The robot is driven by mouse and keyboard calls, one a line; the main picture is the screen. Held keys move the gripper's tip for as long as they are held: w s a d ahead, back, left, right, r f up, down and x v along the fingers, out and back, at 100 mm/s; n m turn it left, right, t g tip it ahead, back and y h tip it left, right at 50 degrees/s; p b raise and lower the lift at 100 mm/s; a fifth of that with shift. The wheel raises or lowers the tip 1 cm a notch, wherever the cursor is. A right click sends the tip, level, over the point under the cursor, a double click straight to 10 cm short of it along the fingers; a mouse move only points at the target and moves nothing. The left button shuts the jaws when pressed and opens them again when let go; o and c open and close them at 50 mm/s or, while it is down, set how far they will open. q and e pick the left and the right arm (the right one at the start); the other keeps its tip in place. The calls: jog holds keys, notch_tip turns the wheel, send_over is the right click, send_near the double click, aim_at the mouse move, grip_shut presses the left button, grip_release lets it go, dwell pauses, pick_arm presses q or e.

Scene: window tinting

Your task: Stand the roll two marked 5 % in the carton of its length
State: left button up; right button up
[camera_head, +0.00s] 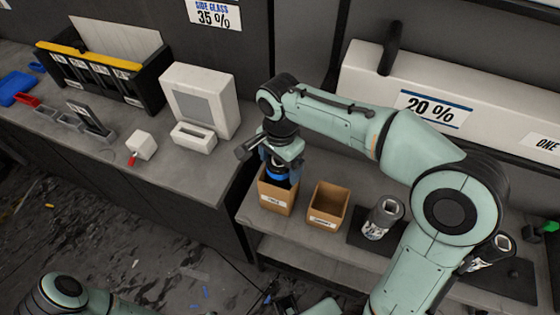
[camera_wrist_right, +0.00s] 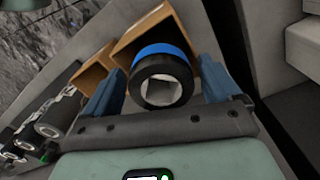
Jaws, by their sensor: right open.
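In the right wrist view the fingers of my right gripper (camera_wrist_right: 160,90) are open, one on each side of the roll's top. The roll's marking is not readable, and its lower part is hidden in the carton. The right, shorter carton (camera_head: 327,206) looks empty. A dark part, possibly my left gripper (camera_head: 288,303), is cut off at the bottom edge.
A white device (camera_head: 202,100) stands on the left counter.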

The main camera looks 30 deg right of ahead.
pick_arm(q)
jog(key=w+r+p, duration=0.2)
jog(key=r, duration=0.1)
jog(key=shift+r, duration=0.1)
pick_arm(e)
notch_tip(320, 180, up, 12)
jog(key=shift+r, duration=0.2)
